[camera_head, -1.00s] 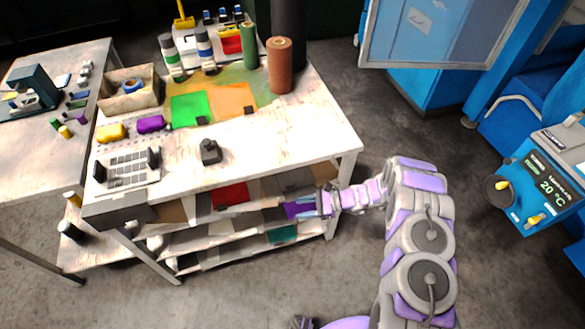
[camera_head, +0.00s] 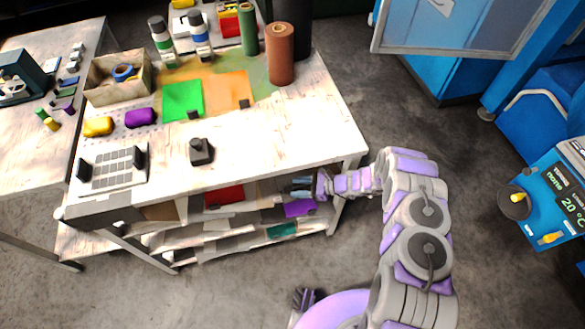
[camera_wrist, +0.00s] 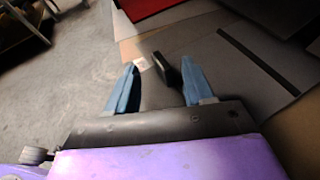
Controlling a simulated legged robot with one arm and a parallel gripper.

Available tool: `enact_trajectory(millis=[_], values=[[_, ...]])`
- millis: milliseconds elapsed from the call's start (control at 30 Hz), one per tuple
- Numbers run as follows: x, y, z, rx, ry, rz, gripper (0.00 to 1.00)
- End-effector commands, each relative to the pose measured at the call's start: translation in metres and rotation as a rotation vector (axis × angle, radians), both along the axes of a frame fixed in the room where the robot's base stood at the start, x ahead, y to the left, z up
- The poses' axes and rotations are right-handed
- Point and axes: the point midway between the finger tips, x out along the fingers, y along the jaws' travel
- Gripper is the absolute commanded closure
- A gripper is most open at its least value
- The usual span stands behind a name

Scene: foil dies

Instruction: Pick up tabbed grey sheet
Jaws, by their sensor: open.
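In the wrist view, a dark upright tab (camera_wrist: 166,73) stands between my gripper's two blue fingers. A grey sheet (camera_wrist: 218,62) lies just beyond and right of it; the tab appears to belong to this sheet, but the join is unclear. My gripper (camera_wrist: 158,62) is open, its fingers on either side of the tab with a visible gap. In the head view my gripper (camera_head: 300,188) reaches under the white tabletop at the right end of the shelves. The grey sheet is hard to make out there.
The white table (camera_head: 270,140) is above my gripper, with its right front leg (camera_head: 338,210) close to my arm. A red sheet (camera_head: 224,196), purple sheet (camera_head: 298,208) and teal sheet (camera_head: 282,230) lie on the shelves. A dark-striped grey panel (camera_wrist: 262,65) lies to the right.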

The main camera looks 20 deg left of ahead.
Motion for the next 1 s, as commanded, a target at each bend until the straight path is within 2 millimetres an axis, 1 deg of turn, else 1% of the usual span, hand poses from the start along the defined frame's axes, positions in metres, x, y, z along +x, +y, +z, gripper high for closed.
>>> enact_trajectory(millis=[33, 100, 233, 333, 567, 1000], values=[[-0.002, 0.008, -0.006, -0.001, 0.001, 0.005, 0.48], [-0.003, 0.018, -0.011, -0.002, 0.000, 0.004, 0.48], [-0.005, 0.033, -0.014, -0.002, -0.001, 0.004, 0.48], [-0.005, 0.037, -0.015, -0.001, -0.001, 0.001, 0.48], [-0.005, 0.037, -0.013, 0.002, -0.001, 0.000, 0.48], [-0.005, 0.038, -0.014, -0.001, -0.001, 0.001, 0.90]])
